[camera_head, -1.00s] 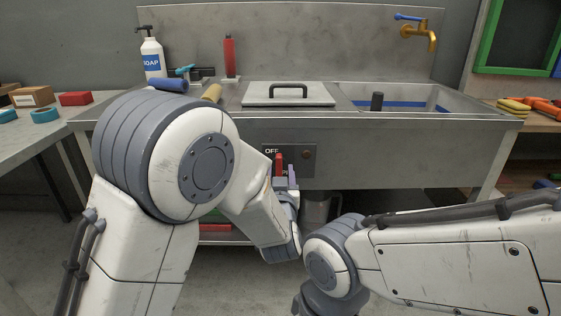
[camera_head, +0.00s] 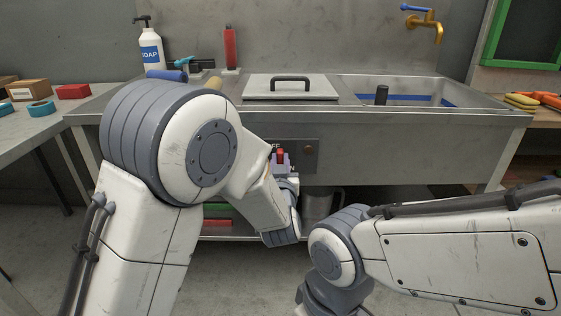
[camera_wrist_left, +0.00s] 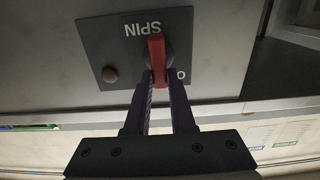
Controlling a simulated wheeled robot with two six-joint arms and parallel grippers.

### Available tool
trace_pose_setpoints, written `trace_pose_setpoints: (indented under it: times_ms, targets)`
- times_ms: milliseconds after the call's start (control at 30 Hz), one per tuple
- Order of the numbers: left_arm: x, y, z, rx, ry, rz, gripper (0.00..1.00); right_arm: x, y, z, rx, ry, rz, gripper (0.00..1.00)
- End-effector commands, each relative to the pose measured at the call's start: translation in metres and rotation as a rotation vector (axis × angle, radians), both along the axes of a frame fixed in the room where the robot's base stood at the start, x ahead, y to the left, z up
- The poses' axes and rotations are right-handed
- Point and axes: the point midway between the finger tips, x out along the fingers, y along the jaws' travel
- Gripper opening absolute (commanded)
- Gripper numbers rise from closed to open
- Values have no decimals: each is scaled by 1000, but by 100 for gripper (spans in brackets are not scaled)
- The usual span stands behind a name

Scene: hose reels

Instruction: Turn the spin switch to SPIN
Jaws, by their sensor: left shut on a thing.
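The spin switch is a red handle (camera_head: 281,155) on a dark plate (camera_head: 300,160) on the front of the metal sink bench. In the left wrist view the plate (camera_wrist_left: 222,50) is upside down, with SPIN above the red handle (camera_wrist_left: 156,50) and an O of the other label showing beside it. My left gripper (camera_wrist_left: 160,78) is shut on the handle, one dark finger on each side. In the head view my left gripper (camera_head: 281,165) shows only in part behind my arm. My right gripper is out of view; only its arm shows.
The sink bench carries a lidded panel (camera_head: 290,88), a basin (camera_head: 405,90), a soap bottle (camera_head: 151,48) and a red cylinder (camera_head: 230,48). A shelf with a metal pot (camera_head: 318,203) lies below.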

Motion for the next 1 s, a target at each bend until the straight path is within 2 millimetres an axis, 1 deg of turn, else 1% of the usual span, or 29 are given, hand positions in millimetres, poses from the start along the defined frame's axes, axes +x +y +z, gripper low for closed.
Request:
trace_pose_setpoints:
  times_ms: [167, 367, 667, 1000]
  targets:
    - [0, 1, -2, -48, 1, 1, 0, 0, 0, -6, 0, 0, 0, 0]
    - [-1, 3, -4, -171, 0, 1, 0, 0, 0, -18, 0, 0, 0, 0]
    - [-1, 9, -7, -445, 0, 2, 0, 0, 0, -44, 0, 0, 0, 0]
    - [-1, 13, -12, -769, 1, 1, 0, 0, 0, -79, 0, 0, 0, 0]
